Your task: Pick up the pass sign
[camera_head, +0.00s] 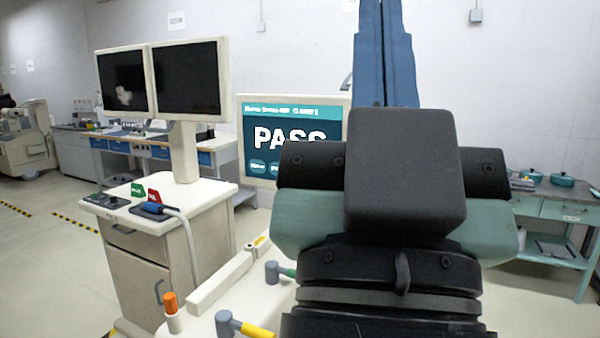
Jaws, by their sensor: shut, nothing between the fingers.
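A small green sign (138,190) stands on the light-topped cart (118,214) at the left. Its lettering is too small to read surely. A small red sign (154,196) stands just to its right, close beside it. A large screen (251,125) behind shows the word PASS on a dark teal ground, its right part hidden by my arm. Black and teal parts of my own arm fill the middle and right foreground. I cannot make out my gripper's fingers, and nothing of mine touches the signs.
Two dark monitors (188,78) stand on the cart behind the signs. A blue-handled device (153,209) with a pale hose lies in front of the red sign. Open floor lies to the left.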

